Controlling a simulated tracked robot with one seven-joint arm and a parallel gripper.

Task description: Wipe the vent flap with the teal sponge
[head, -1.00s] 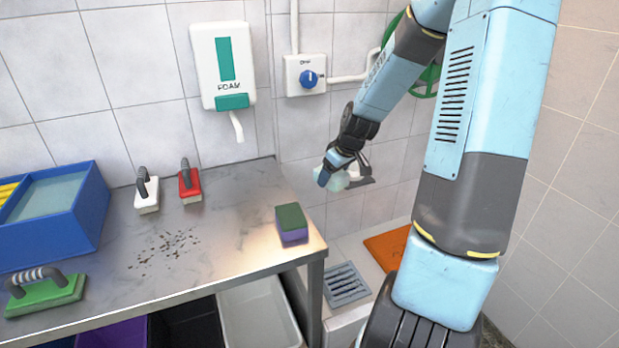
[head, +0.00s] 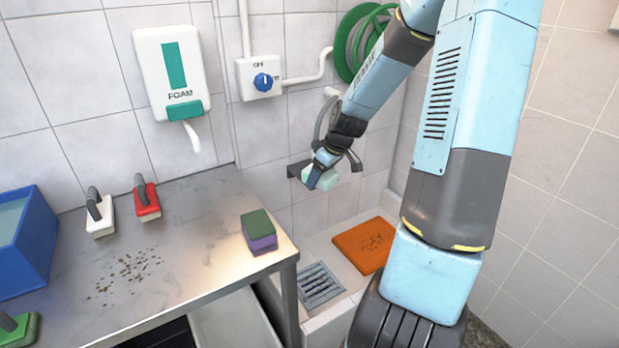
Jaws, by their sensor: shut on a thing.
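My gripper (head: 325,163) is shut on a pale teal sponge (head: 318,179). It holds the sponge in front of the tiled wall, right of the steel table and above the low basin. The fingers hide part of the sponge. I cannot tell for sure which thing is the vent flap. A flat orange panel (head: 366,245) with dark specks lies in the basin, below and right of the sponge and apart from it. A grey slotted grate (head: 320,284) lies left of the panel.
The steel table (head: 190,262) bears dark specks, a green-and-purple sponge (head: 259,231), a white brush (head: 99,214), a red brush (head: 146,202) and a blue bin (head: 26,247). A green hose reel (head: 352,45) hangs above.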

